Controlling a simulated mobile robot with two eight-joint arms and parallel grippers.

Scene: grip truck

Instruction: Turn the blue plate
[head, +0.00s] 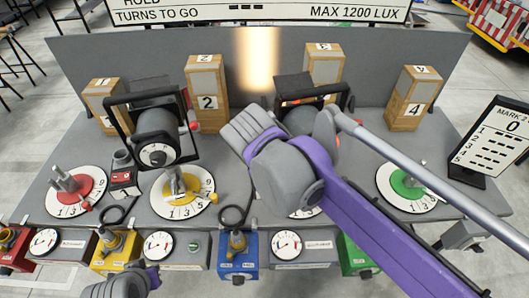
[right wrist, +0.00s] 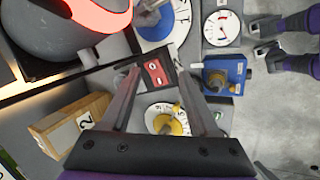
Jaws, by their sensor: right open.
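The blue plate (right wrist: 181,21) has a white numbered ring and a grey handle, and lies at the top of the right wrist view. In the head view my right arm covers most of it; part of a white ring (head: 305,213) shows below the arm. My right gripper (right wrist: 153,66) is open and empty. Its fingers point towards a small black and red box, and the blue plate lies beyond the fingertips. In the head view the right gripper is hidden behind my arm. A grey and purple part of my left arm shows at the lower left; its gripper is not visible.
The red (head: 80,188), yellow (head: 183,192) and green (head: 407,185) plates stand on the grey table. Two black lamps (head: 155,135) and numbered wooden blocks (head: 207,95) stand behind. The blue control box (head: 238,260) and dial boxes line the front edge.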

